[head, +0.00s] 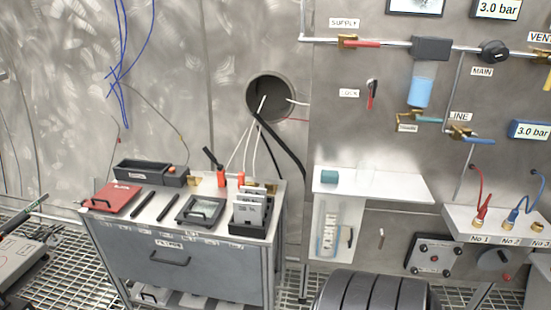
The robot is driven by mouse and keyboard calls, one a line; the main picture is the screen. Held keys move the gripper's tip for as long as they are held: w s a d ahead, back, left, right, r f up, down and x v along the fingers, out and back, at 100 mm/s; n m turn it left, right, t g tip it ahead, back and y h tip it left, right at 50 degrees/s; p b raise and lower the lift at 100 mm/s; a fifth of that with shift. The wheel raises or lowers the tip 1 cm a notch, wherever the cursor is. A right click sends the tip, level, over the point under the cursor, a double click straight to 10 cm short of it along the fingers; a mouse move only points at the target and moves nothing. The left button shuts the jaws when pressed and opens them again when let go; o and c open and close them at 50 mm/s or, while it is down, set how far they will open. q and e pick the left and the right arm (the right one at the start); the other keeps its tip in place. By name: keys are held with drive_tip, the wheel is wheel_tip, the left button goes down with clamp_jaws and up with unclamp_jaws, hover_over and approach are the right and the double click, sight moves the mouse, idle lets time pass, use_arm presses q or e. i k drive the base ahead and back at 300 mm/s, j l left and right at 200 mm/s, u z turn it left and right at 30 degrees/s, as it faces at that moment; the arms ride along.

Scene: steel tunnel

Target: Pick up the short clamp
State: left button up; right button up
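I cannot make out for certain which thing is the short clamp. Two short dark bars, a left one (143,204) and a right one (168,207), lie side by side on top of the grey cart (180,266). Small orange-red pieces (222,180) stand at the cart's back edge, near thin white cables. A red clip-like piece (481,214) and a blue one (515,219) stand on the white shelf at the right, by labels "No 1" and "No 2".
The cart top also holds a red case (112,198), a black tray (150,173), a framed dark panel (201,210) and a black rack (252,228) with grey plates. A white shelf (395,186) juts from the wall. A ribbed black object (372,292) fills the bottom centre.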

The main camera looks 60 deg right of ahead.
sight(222, 177)
drive_tip(key=z, duration=1.65)
drive_tip(key=i+j, duration=0.25)
